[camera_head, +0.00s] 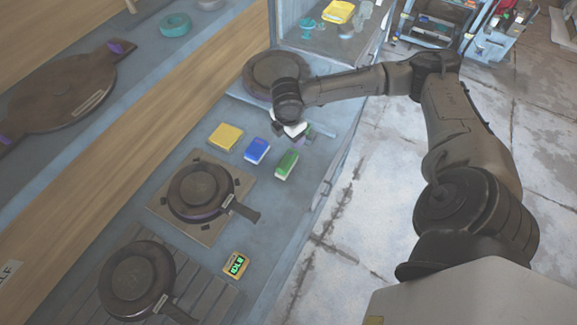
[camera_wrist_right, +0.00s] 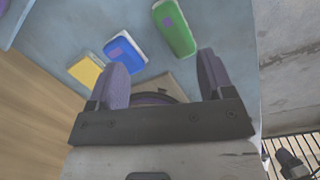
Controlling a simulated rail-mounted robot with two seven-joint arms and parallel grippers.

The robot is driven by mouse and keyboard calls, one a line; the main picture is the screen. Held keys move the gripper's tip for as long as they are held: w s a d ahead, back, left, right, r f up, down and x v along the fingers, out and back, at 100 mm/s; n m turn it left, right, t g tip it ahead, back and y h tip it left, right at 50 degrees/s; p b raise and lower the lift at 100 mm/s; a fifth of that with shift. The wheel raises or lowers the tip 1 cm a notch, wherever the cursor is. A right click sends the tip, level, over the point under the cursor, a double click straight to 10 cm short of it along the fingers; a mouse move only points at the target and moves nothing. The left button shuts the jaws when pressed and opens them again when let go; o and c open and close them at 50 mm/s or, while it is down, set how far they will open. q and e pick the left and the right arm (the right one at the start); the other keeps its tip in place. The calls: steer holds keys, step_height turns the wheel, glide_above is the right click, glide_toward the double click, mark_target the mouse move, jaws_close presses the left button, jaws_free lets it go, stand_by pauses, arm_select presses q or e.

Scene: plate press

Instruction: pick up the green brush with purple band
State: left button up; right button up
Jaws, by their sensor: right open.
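The green brush (camera_head: 287,164) lies on the blue-grey counter, at the right end of a row with a blue brush and a yellow block. In the right wrist view the green brush (camera_wrist_right: 176,27) shows a purple patch on its top and a pale edge. My right gripper (camera_head: 300,139) is open and empty above the counter, just beyond the green brush in the head view. In the right wrist view its two fingers (camera_wrist_right: 163,65) stand wide apart, and the green brush lies beyond their tips. My left gripper is not in view.
The blue brush (camera_head: 257,150), also with a purple patch, and the yellow block (camera_head: 226,136) lie close by. A dark pan (camera_head: 201,190) sits on a square board nearer me. Another pan (camera_head: 137,281) and a small timer (camera_head: 236,265) are nearer still. A round dark pan (camera_head: 273,70) stands behind my gripper.

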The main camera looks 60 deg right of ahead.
mark_target(287, 159)
steer(key=f+n, duration=0.1)
steer(key=f, duration=0.1)
steer(key=a+f+n+y, duration=0.1)
steer(key=f+n, duration=0.1)
steer(key=f, duration=0.1)
steer(key=a+f+n+b, duration=0.1)
steer(key=f, duration=0.1)
steer(key=shift+s+f+y, duration=0.2)
steer(key=shift+s+y, duration=0.05)
steer(key=shift+y, duration=0.05)
steer(key=shift+w+d+f+b, duration=0.1)
steer(key=shift+f+b, duration=0.4)
steer(key=shift+f, duration=2.8)
steer(key=shift+c, duration=0.3)
steer(key=c, duration=1)
steer(key=shift+r, duration=0.15)
